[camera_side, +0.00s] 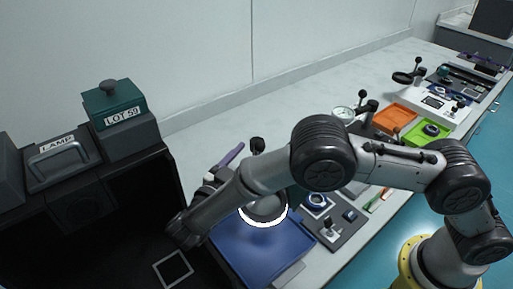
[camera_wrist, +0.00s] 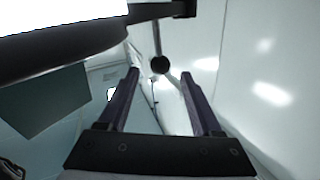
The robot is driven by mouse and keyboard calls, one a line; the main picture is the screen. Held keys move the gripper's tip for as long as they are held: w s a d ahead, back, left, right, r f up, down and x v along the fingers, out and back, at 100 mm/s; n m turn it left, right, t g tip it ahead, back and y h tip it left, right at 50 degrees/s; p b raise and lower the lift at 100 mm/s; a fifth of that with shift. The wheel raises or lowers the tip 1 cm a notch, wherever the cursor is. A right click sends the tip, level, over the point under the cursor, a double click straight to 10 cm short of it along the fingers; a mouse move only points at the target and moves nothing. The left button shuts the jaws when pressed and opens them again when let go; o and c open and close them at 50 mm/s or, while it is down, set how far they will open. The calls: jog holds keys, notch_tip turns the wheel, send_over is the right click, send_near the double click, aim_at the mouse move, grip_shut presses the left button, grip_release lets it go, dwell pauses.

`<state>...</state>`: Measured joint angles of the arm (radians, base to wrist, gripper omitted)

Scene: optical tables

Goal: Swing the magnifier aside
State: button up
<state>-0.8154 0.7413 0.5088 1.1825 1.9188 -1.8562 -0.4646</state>
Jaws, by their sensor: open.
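The magnifier (camera_side: 264,216) has a grey round head with a glowing white ring underneath, above a blue mat (camera_side: 240,250). My forearm hides part of it. A black knob (camera_side: 257,144) stands up behind the head. In the wrist view, the dark head with its bright edge fills the upper left (camera_wrist: 60,45). The black ball knob (camera_wrist: 160,65) sits on a thin stem there. My gripper (camera_wrist: 160,75) is open and empty, with the ball between its fingertips in the picture; I cannot tell the depth. In the side view, one purple finger (camera_side: 232,156) shows left of the knob.
A dark open cabinet with a lamp box (camera_side: 62,160) and a green-topped LOT 59 box (camera_side: 115,105) stands at left. Orange (camera_side: 394,117) and green (camera_side: 425,133) trays lie at right. A grey plate with small parts (camera_side: 345,228) adjoins the mat. A wall runs behind the table.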

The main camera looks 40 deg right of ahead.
jog(key=shift+v, duration=1.2)
jog(key=shift+c, duration=0.2)
